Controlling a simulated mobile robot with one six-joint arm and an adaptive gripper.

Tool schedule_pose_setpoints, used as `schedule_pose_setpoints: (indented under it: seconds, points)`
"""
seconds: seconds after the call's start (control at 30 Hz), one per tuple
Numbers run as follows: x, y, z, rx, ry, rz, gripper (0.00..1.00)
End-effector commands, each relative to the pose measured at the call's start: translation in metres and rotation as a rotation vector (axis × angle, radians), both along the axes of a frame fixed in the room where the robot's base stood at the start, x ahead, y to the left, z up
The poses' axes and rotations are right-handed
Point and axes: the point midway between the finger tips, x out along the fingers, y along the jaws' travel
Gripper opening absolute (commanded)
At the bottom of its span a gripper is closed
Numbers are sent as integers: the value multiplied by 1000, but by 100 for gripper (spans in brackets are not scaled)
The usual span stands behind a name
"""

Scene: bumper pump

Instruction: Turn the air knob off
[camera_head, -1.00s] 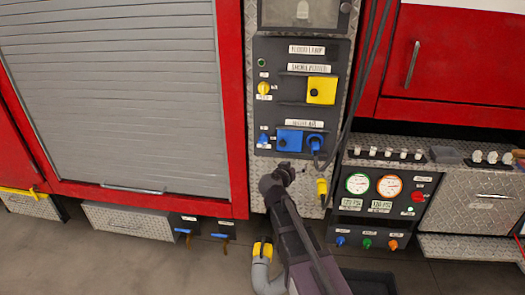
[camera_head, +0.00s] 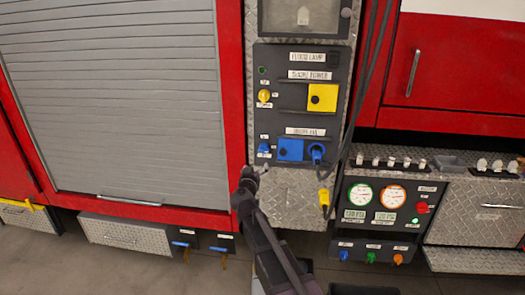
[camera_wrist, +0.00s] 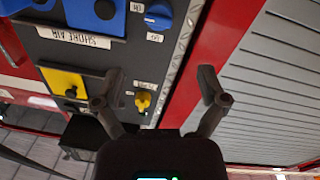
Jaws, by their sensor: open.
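The blue air knob (camera_head: 263,148) is at the lower left of the dark panel, left of the blue square cover (camera_head: 290,149). It also shows near the top of the wrist view (camera_wrist: 158,15), beside the "SHORE AIR" label (camera_wrist: 75,38). My gripper (camera_head: 252,172) is just below and left of the knob in the head view. In the wrist view its fingers (camera_wrist: 162,80) are spread wide with nothing between them. The yellow knob (camera_wrist: 142,103) shows beyond the fingers. The blue knob lies outside them, and I cannot tell the exact depth gap.
A yellow square cover (camera_head: 322,97) is higher on the panel. A blue plug (camera_head: 317,151) with a cable is right of the blue cover. A red frame (camera_head: 232,120) and grey shutter (camera_head: 120,100) are left. The gauge panel (camera_head: 385,205) is lower right.

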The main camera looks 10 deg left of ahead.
Motion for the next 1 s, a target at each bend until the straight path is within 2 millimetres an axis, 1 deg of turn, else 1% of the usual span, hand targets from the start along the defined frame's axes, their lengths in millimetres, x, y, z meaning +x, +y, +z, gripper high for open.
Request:
schedule_pose_setpoints:
  seconds: [0.17, 0.27, 0.8, 1.0]
  points:
    - [13, -1, 0, 0, 0, -2, 92]
    - [24, -2, 0, 0, 0, -2, 92]
    - [105, -10, 0, 0, 0, -3, 92]
    - [126, -12, 0, 0, 0, -2, 92]
